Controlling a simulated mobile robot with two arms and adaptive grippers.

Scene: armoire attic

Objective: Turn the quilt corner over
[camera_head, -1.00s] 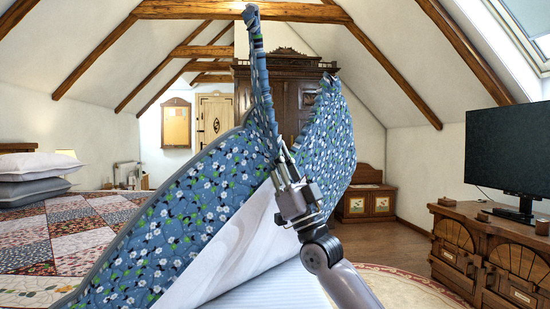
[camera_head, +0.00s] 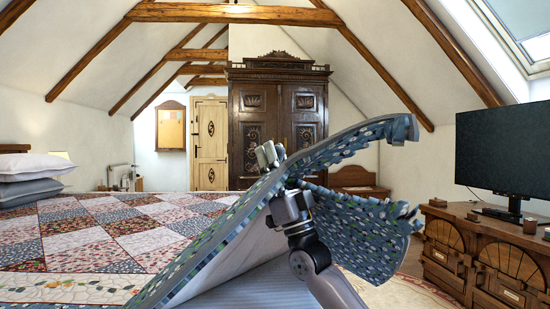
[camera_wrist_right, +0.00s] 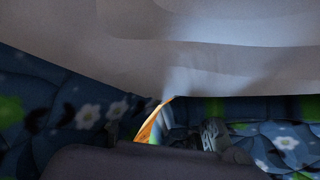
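The blue floral quilt (camera_head: 375,235) is raised at its near part and drapes around my right gripper. Its pale underside (camera_head: 240,250) shows below the raised edge. One flap sticks out to the right above the gripper's wrist. My right gripper (camera_head: 268,154) pokes up at the quilt's edge; cloth hides part of it, so I cannot tell whether its fingers grip the quilt. In the right wrist view, the pale underside (camera_wrist_right: 180,50) fills the top and blue floral cloth (camera_wrist_right: 285,140) lies on both sides; the fingertips are not clear. My left gripper is not in view.
A patchwork cover (camera_head: 120,235) lies on the bed at left, with stacked pillows (camera_head: 35,170) at its far left. A dark armoire (camera_head: 278,120) stands at the back. A television (camera_head: 510,150) stands on a wooden cabinet (camera_head: 490,250) at right.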

